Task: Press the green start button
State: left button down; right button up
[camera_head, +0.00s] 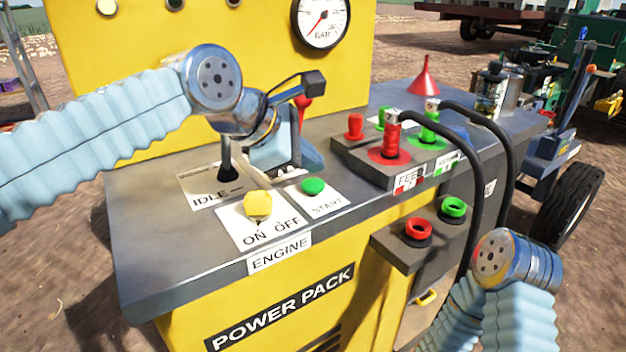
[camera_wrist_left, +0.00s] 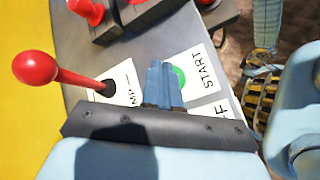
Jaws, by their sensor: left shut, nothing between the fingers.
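The green start button (camera_head: 313,186) sits on a white plate marked START on the grey top of the power pack. It also shows in the left wrist view (camera_wrist_left: 179,76), partly covered by my fingers. My left gripper (camera_head: 309,160) is just behind the button in the head view, pointing down. In the left wrist view its blue fingertips (camera_wrist_left: 163,84) are together and empty, right beside the button. I cannot tell whether they touch it. My right arm shows at the lower right of the head view, but its gripper is out of view.
A yellow ON/OFF engine knob (camera_head: 258,205) stands left of the button, with the IDLE lever (camera_head: 226,162) behind it. A red-ball lever (camera_wrist_left: 35,68) stands close to my left gripper. Red and green hose couplings (camera_head: 391,140) and black hoses (camera_head: 479,145) are to the right.

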aim_at(309, 184)
pick_arm(q)
jog(key=shift+f, duration=0.1)
dwell(0.5)
jog(key=shift+f, duration=0.35)
jog(key=shift+f+b, duration=0.55)
jog(key=shift+f, duration=0.05)
dwell(0.6)
dwell(0.4)
jog(key=shift+r+p, duration=1)
jog(key=shift+p, duration=0.05)
notch_tip(309, 184, up, 3)
jog(key=p, duration=0.3)
jog(key=shift+r+p, duration=0.4)
jog(key=shift+r, duration=0.65)
